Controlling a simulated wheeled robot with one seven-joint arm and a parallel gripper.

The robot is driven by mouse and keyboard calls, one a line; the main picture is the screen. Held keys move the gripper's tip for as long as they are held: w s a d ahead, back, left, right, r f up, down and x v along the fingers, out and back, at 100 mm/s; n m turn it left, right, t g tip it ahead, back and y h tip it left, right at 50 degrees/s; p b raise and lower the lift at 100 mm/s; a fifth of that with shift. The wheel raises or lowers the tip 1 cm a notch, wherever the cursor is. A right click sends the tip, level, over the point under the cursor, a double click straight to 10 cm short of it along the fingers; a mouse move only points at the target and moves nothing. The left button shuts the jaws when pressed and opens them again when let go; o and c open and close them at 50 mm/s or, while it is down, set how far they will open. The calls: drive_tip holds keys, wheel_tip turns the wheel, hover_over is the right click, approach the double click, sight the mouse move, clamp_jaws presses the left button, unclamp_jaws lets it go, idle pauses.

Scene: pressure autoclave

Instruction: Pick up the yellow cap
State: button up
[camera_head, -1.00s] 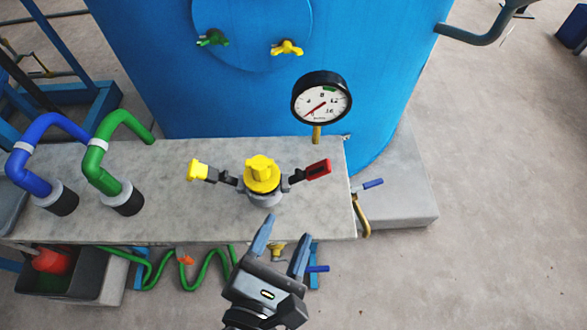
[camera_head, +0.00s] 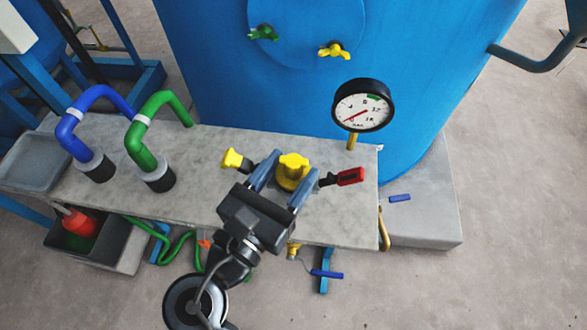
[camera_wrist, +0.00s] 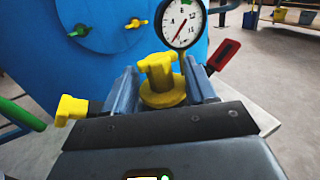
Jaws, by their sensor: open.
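The yellow cap (camera_head: 293,170) sits upright on its fitting on the grey stone bench (camera_head: 335,225), with a raised grip on top. In the wrist view the cap (camera_wrist: 160,78) shows between the two fingers. My gripper (camera_head: 285,168) is open, with one finger on each side of the cap. In the wrist view my gripper (camera_wrist: 162,85) shows some gap beside the cap, and I cannot tell whether either finger touches it. The fitting below the cap is mostly hidden by my gripper.
A yellow-handled lever (camera_head: 233,159) lies just left of the cap and a red-handled lever (camera_head: 349,176) just right. A pressure gauge (camera_head: 363,105) stands behind at right, before the blue tank (camera_head: 420,60). Blue (camera_head: 72,125) and green (camera_head: 135,135) pipes rise at left.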

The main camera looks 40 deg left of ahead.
drive_tip(key=shift+w+a, duration=0.1)
drive_tip(key=shift+w, duration=0.75)
clamp_jaws()
